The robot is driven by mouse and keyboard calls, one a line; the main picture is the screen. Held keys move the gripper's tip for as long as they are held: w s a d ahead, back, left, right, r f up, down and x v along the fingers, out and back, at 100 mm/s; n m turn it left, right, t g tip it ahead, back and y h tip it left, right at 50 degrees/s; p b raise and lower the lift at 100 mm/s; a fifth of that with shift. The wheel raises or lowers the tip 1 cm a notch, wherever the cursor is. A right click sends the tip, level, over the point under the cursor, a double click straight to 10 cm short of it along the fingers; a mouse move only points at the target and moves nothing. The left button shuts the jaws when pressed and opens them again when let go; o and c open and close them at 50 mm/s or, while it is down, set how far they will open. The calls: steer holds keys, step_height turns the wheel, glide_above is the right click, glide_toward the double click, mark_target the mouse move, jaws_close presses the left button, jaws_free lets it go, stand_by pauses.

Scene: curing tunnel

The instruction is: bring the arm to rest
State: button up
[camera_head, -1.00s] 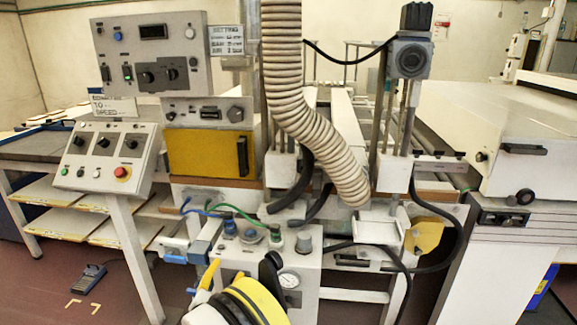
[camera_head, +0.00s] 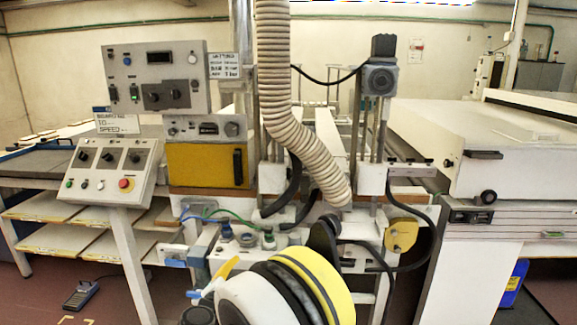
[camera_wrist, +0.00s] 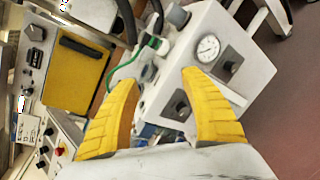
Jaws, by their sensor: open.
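My gripper (camera_wrist: 155,110) shows in the wrist view with its two yellow fingers spread apart and nothing between them. Beyond the fingers stands a white machine box with a round gauge (camera_wrist: 208,48) and green and grey fittings, apart from the fingers as far as I can tell. In the head view my arm, white with a yellow band, rises at the bottom centre in front of the machine. The fingertips cannot be made out clearly there.
A control panel (camera_head: 107,170) with a red button stands at the left. A ribbed hose (camera_head: 282,90) hangs at the centre. A yellow panel (camera_head: 205,165) is behind my arm. A white tunnel housing (camera_head: 480,145) is at the right. A foot pedal (camera_head: 84,293) lies on the floor.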

steer(key=s+d+r+m+g, duration=0.2)
steer(key=s+d+r+m, duration=0.15)
steer(key=d, duration=0.45)
steer(key=s+d+r+m+g, duration=0.1)
steer(key=s+d+r+m, duration=0.1)
steer(key=d+r+m, duration=0.35)
steer(key=s+d+r+m+g, duration=0.2)
steer(key=s+d, duration=0.1)
steer(key=d, duration=0.6)
steer(key=s+d+m+g+y, duration=0.1)
steer(key=s+d+m, duration=0.2)
steer(key=s, duration=0.5)
steer(key=s+d+m+g+y, duration=0.1)
steer(key=s+d+m, duration=0.2)
steer(key=s+m, duration=0.2)
steer(key=s+d+m+y, duration=0.1)
steer(key=s+d+m, duration=0.3)
steer(key=s, duration=0.8)
steer(key=shift+f+m+g, duration=0.3)
steer(key=shift+m+g, duration=0.1)
